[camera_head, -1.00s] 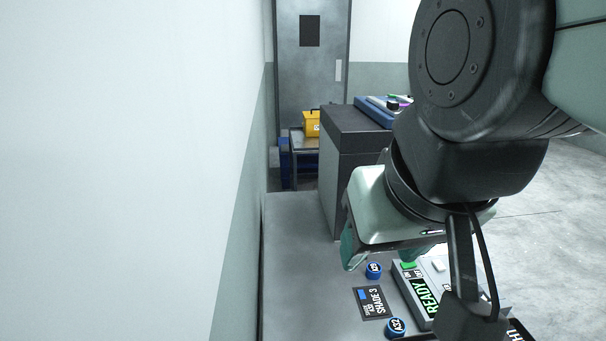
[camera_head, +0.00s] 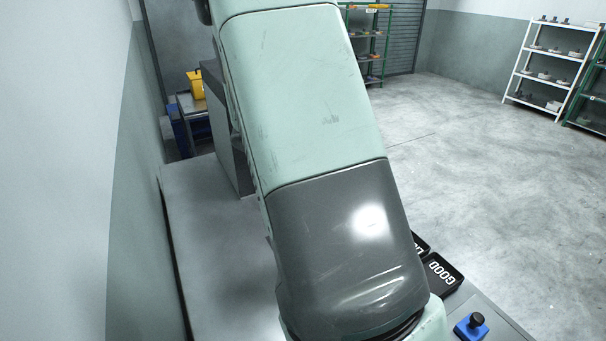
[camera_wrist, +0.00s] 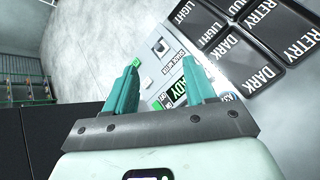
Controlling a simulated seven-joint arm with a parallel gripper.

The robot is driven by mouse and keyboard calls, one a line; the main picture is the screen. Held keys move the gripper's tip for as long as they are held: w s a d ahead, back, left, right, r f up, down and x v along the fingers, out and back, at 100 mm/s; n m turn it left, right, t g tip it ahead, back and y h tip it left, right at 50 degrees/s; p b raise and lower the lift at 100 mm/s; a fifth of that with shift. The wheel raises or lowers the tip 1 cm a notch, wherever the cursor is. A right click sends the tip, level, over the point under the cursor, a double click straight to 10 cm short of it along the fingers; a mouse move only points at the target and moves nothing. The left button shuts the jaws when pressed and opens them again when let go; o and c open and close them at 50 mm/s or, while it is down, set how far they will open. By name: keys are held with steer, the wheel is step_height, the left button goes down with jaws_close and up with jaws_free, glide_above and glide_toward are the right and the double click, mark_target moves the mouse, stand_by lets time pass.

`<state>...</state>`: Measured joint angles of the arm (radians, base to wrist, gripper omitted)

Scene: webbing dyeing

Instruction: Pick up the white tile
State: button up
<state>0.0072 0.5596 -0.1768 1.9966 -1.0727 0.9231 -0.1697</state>
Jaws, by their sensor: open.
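My gripper (camera_wrist: 160,68) is open, its two teal fingers apart with nothing held between them. The meter's green READY display (camera_wrist: 184,86) is partly covered by the right finger. In the head view my arm covers the meter, the tile and the gripper.
Black trays labelled LIGHT, RETRY and DARK (camera_wrist: 262,67) lie to the right in the wrist view. A GOOD tray (camera_head: 441,273) and a blue block with a black knob (camera_head: 471,326) show in the head view. The grey bench (camera_head: 205,240) has bare room left of my arm.

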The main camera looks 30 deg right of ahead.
steer(key=w+d+f+n+h, duration=0.1)
steer(key=d+f+n, duration=0.1)
steer(key=f, duration=0.3)
steer(key=w+d+f+n+h, duration=0.1)
steer(key=d+f+n, duration=0.1)
steer(key=f, duration=0.4)
steer(key=w+d+f+n+t+h, duration=0.1)
steer(key=d+f+n, duration=0.2)
steer(key=f, duration=0.3)
steer(key=shift+w+d+n, duration=0.1)
steer(key=shift+w+n, duration=0.25)
steer(key=shift+n, duration=0.25)
steer(key=shift+h, duration=0.3)
steer(key=x, duration=0.5)
steer(key=shift+d+f, duration=0.1)
steer(key=shift+f, duration=0.15)
steer(key=x, duration=0.5)
steer(key=shift+s+d+f, duration=0.1)
steer(key=shift+d+f, duration=0.1)
steer(key=shift+f, duration=0.15)
jaws_close()
